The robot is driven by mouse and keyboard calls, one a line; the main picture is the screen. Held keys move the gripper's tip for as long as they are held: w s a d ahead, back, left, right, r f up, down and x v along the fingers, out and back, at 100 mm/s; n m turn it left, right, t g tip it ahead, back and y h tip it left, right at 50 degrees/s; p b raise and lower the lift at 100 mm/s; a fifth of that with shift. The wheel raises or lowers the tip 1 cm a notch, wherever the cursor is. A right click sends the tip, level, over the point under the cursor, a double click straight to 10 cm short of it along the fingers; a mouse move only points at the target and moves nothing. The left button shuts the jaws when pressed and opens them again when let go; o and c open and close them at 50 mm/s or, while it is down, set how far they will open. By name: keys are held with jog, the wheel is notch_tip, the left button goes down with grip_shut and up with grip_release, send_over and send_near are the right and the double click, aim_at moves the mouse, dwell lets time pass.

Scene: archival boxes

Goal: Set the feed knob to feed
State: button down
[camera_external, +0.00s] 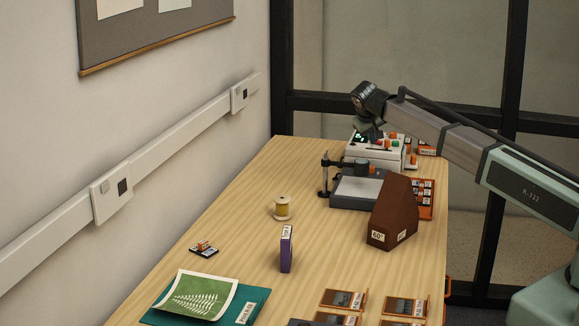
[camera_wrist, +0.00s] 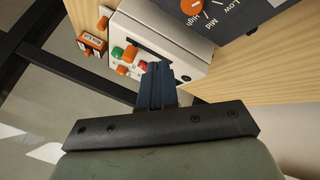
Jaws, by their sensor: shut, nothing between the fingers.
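A white machine (camera_external: 372,155) stands at the far end of the table, with green, red and orange controls on top. In the wrist view, the white machine (camera_wrist: 165,40) shows a green control (camera_wrist: 116,53), orange knobs (camera_wrist: 130,54) and a red control (camera_wrist: 143,66). Which of them is the feed knob I cannot tell; no feed label is readable. My gripper (camera_wrist: 158,68) is shut and empty, its tips over the machine beside the red control and partly covering it. Contact cannot be told. In the external view my gripper (camera_external: 372,134) is small and dark above the machine.
A dark grey device (camera_wrist: 235,18) has an orange dial (camera_wrist: 192,6) marked Low, Mid and High. A brown sloped block (camera_external: 393,215) stands in front. An orange-and-white block (camera_wrist: 92,41) sits beside the machine. A thread spool (camera_external: 282,208) and purple box (camera_external: 287,250) stand nearer.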

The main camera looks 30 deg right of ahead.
jog(key=v, duration=0.6)
jog(key=shift+r, duration=0.15)
jog(key=shift+s, duration=0.1)
